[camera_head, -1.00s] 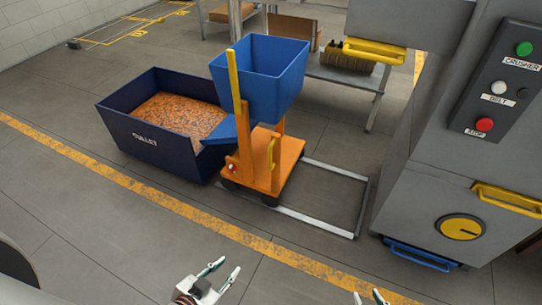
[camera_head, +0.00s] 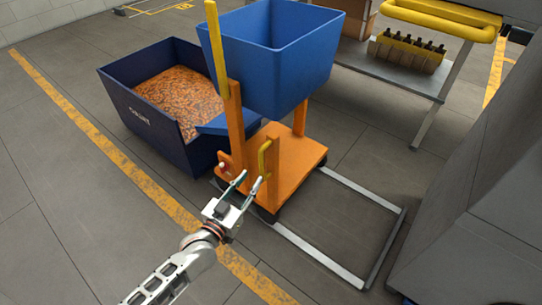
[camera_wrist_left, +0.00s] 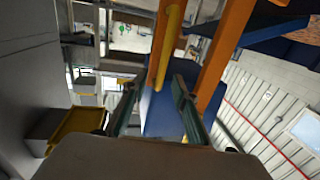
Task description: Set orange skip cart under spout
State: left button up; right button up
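The orange skip cart (camera_head: 290,158) stands upright on the floor, carrying a blue skip (camera_head: 270,65) on orange posts. A yellow handle (camera_head: 264,158) rises on its near side. My left gripper (camera_head: 251,177) is open just in front of this handle. In the left wrist view, the handle (camera_wrist_left: 170,45) shows beyond and between the spread fingers (camera_wrist_left: 157,95); I cannot tell whether they touch it. No spout can be clearly made out; a yellow bar (camera_head: 440,14) on the machine shows at the top right. My right gripper is out of view.
A dark blue cullet bin (camera_head: 150,122) with orange pieces stands left of the cart. A light metal floor frame (camera_head: 318,257) extends right of the cart. The grey machine (camera_head: 500,170) stands farther right. A bench (camera_head: 375,68) with bottles is behind. A yellow line (camera_head: 140,178) crosses the floor.

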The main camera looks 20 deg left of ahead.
aim_at(260, 163)
pick_arm(q)
jog(key=w, duration=0.2)
jog(key=w+b, duration=0.1)
jog(key=w, duration=0.2)
jog(key=w+b, duration=0.1)
jog(key=w, duration=0.2)
jog(key=shift+d+f, duration=0.15)
jog(key=shift+d, duration=0.2)
jog(key=shift+w, duration=0.5)
grip_shut()
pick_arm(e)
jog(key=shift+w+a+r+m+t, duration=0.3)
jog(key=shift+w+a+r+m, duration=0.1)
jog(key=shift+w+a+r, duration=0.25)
